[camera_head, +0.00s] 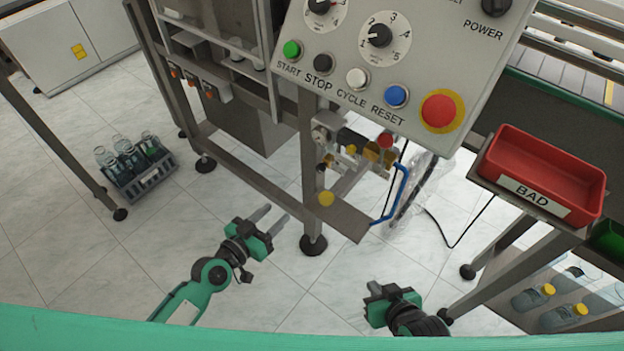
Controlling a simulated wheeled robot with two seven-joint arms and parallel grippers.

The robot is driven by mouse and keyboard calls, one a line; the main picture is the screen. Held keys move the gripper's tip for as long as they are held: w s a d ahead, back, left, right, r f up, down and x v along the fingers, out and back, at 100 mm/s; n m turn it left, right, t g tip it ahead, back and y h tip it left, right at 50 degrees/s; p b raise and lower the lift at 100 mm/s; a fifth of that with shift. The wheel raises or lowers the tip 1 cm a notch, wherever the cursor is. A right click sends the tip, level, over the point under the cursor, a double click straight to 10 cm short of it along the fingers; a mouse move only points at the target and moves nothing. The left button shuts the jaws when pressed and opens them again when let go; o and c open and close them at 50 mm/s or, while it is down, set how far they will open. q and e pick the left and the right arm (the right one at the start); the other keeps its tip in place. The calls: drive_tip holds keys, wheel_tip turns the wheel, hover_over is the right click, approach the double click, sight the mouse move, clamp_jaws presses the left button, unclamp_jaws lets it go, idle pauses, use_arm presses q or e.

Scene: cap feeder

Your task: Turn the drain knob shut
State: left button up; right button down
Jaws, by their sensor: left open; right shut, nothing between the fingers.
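A cluster of air fittings (352,150) is mounted on the machine's front leg, below the control panel. It has brass-coloured parts, a round gauge-like part and a red knob (385,140). A small round yellow part (326,199) shows below it, near a grey plate. I cannot tell which of these parts is the drain knob, or how it is turned. My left gripper (273,217) is open and empty, low and left of the leg, apart from the fittings. My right gripper (373,289) is shut and empty, below and right of the leg, also apart from them.
The control panel (440,60) overhangs the fittings. A blue handle (398,195) or loop hangs right of them, with a clear plastic bag behind. A red BAD tray (548,175) stands at right. A bottle crate (138,170) sits on the floor at left.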

sight(318, 170)
use_arm(q)
wheel_tip(318, 170, up, 5)
drive_tip(key=d+h+b, duration=0.1)
drive_tip(key=d+h, duration=0.1)
drive_tip(key=shift+m+t, duration=0.3)
drive_tip(key=p+x, duration=0.1)
drive_tip(key=x, duration=1)
drive_tip(key=shift+w+d+r, duration=0.1)
drive_tip(key=shift+w+d, duration=0.1)
drive_tip(key=shift+d, duration=0.05)
drive_tip(key=shift+w+d, duration=0.45)
drive_tip(key=shift+w, duration=0.15)
use_arm(e)
wheel_tip(318, 170, up, 5)
drive_tip(key=s+d+g+h, duration=0.1)
drive_tip(key=d, duration=0.2)
drive_tip(key=shift+s, duration=0.2)
drive_tip(key=shift+r, duration=0.15)
use_arm(q)
clamp_jaws()
